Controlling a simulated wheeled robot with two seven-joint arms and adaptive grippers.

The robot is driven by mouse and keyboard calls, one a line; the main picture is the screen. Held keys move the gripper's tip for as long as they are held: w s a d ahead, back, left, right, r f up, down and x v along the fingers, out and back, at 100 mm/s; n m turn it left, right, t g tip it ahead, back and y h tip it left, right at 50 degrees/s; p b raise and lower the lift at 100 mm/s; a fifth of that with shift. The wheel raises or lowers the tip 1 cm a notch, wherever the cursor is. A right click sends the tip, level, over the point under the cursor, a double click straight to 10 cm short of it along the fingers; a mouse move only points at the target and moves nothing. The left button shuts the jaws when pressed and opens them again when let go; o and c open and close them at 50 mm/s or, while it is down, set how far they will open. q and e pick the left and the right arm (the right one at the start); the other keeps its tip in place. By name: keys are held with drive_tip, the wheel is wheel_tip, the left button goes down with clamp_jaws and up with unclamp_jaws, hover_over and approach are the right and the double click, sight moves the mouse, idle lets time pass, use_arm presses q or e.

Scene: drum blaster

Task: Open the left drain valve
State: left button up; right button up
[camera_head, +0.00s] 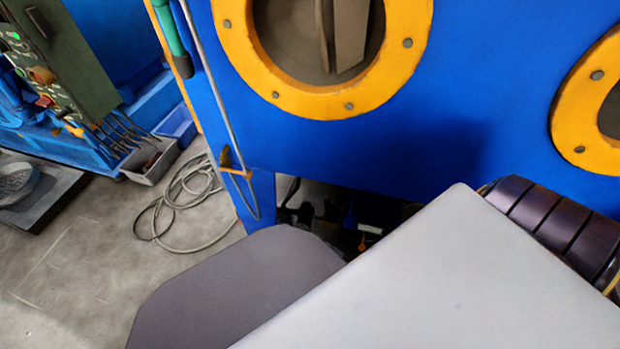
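The blue drum blaster cabinet (470,110) fills the upper middle and right. Below its lower edge is a dark opening with small parts inside. A small blue part (349,218) and a small orange part (362,243) show there; they look like valve handles, but I cannot tell which is the left drain valve or whether it is open. Dark shapes around them may include my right gripper, but its fingers cannot be made out. My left gripper is not in view. A large pale grey surface and a darker grey rounded surface hide the lower part of the opening.
Yellow-ringed round windows (408,43) are on the cabinet front. A grey hose (190,238) lies coiled on the floor at left. A green control box (60,45) and a grey bin (152,162) stand at upper left. The concrete floor (75,260) at lower left is mostly clear.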

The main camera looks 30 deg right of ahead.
sight(310, 238)
drive_tip(key=shift+b+x, duration=0.9)
drive_tip(key=shift+x, duration=1)
drive_tip(key=shift+b+x, duration=0.35)
drive_tip(key=shift+x, duration=0.45)
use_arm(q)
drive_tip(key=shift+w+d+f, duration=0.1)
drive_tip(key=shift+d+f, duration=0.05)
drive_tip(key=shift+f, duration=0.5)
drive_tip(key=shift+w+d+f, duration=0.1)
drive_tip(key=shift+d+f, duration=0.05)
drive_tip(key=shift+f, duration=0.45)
use_arm(e)
drive_tip(key=shift+w+f, duration=0.1)
drive_tip(key=shift+w, duration=0.1)
drive_tip(key=shift+c, duration=0.3)
